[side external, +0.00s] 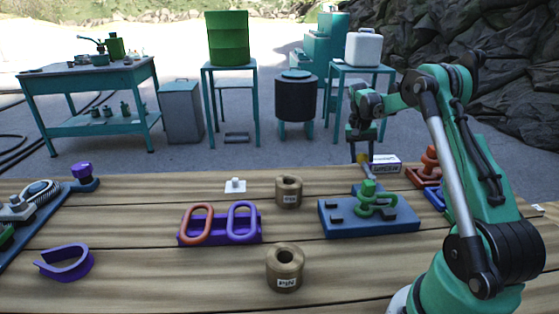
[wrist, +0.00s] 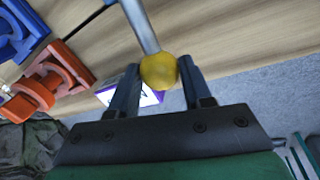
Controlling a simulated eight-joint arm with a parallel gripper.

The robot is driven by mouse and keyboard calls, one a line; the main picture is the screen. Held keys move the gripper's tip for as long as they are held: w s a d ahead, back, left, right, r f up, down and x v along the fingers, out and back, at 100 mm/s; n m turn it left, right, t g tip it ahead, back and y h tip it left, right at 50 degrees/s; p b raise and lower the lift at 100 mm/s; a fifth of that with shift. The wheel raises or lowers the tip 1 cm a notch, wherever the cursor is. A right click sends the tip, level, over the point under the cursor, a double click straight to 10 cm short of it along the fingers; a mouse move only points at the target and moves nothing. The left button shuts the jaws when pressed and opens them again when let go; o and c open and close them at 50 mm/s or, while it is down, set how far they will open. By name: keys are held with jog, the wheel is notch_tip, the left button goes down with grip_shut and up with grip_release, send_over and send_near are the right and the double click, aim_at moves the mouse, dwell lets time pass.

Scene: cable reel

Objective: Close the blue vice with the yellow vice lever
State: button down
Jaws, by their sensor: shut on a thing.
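The yellow vice lever shows in the wrist view as a grey rod with a yellow ball end (wrist: 159,71). My gripper (wrist: 160,66) is shut on this ball, with one finger on each side. In the side external view the yellow end (side external: 362,158) is at my gripper (side external: 362,150). The rod slants down toward a blue block (side external: 335,219) that bears green looped parts (side external: 370,200). Where the rod joins is too small to tell. Another blue piece (side external: 434,197) is partly hidden by my arm. I cannot tell how far the blue vice's jaws are apart.
An orange fixture (side external: 425,172) and a white-and-purple labelled box (side external: 385,164) are close to my gripper. Two brown cylinders (side external: 288,192) (side external: 284,270) and a purple holder with oval links (side external: 220,238) stand to the left. Bare wood lies between them.

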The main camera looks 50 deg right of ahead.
jog(key=shift+s+d+m, duration=0.25)
jog(key=shift+s+m, duration=0.05)
jog(key=shift+m, duration=0.1)
jog(key=shift+s, duration=0.1)
jog(key=shift+c, duration=1.9)
grip_release()
jog(key=shift+w+a+r, duration=0.1)
jog(key=shift+w+r, duration=0.1)
jog(key=shift+r, duration=0.75)
jog(key=shift+w+a+r, duration=0.1)
jog(key=shift+w+r, duration=0.05)
jog(key=shift+r, duration=0.75)
jog(key=shift+w+r, duration=0.2)
jog(key=shift+r, duration=0.75)
